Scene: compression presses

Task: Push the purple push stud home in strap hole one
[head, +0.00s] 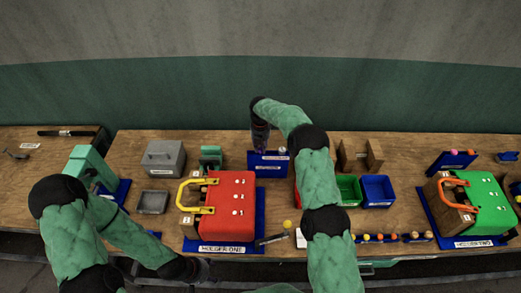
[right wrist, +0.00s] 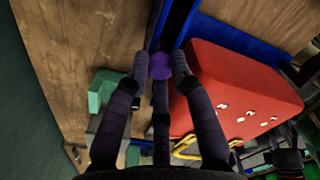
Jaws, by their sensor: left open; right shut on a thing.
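The purple push stud (right wrist: 160,66) is between the fingertips of my right gripper (right wrist: 160,70) in the right wrist view. In the head view my right gripper (head: 261,142) points down at the blue stand (head: 283,165) behind the red press. The red press (head: 243,190) has a yellow handle (head: 184,195) and top marks numbered 1, 2 and 3; its red body also shows in the right wrist view (right wrist: 225,70). The stud is apart from these marks. My left gripper (head: 200,270) is open and empty, low in front of the red press. I cannot make out strap hole one.
A green press (head: 488,195) stands at the right. Green (head: 348,188) and blue (head: 378,190) bins lie between the presses. A grey box (head: 164,158) stands at the left, with a grey tray (head: 153,201) before it. Several small coloured studs (head: 390,238) line the front edge.

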